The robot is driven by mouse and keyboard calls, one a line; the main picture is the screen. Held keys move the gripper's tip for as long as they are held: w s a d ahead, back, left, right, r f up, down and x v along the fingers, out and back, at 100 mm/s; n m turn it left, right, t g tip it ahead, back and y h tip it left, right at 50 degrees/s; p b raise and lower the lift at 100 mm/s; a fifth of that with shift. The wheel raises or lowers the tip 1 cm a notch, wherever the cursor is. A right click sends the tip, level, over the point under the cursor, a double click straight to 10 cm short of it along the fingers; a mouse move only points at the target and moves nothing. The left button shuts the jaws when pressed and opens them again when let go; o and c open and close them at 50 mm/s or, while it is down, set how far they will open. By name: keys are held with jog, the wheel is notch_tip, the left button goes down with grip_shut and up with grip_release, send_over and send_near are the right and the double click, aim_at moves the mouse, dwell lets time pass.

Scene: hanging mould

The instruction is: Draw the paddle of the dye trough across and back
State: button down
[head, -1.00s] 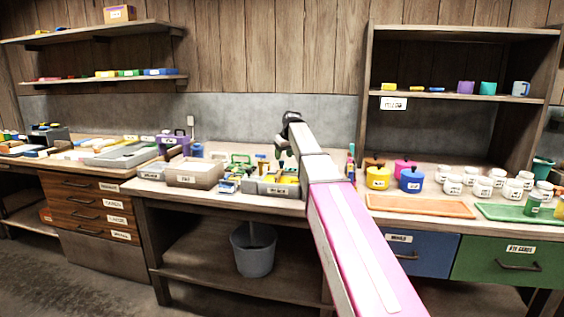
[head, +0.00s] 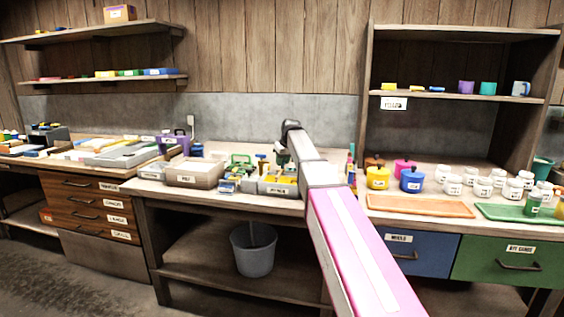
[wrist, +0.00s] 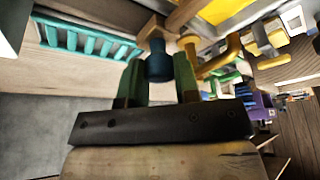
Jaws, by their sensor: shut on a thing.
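The dye trough appears to be the grey tray with yellow inside (head: 272,187), on the bench left of my arm. In the wrist view its yellow (wrist: 222,8) shows at the top edge, beside a wooden strip. My gripper (wrist: 158,75) has green fingers, one on each side of a dark blue knob (wrist: 158,64) with a wooden piece above it. The knob seems to be the paddle's grip, and the fingers are shut on it. In the head view my gripper (head: 283,158) is small and dark above the bench, and the paddle cannot be made out there.
A box (head: 195,174) stands left of the trough. Yellow (head: 378,178) and blue (head: 411,180) pots, white jars and an orange tray (head: 420,206) stand to the right. A teal rack (wrist: 88,40) shows in the wrist view. A bucket (head: 253,249) sits under the bench.

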jog(key=s+d, duration=0.1)
jog(key=d, duration=0.2)
jog(key=s+d, duration=0.1)
jog(key=d, duration=0.4)
jog(key=shift+s+d, duration=0.3)
jog(key=shift+s, duration=0.1)
jog(key=c, duration=0.9)
grip_release()
jog(key=shift+d, duration=0.15)
jog(key=shift+o, duration=0.2)
jog(key=v, duration=1.1)
jog(key=shift+f, duration=0.1)
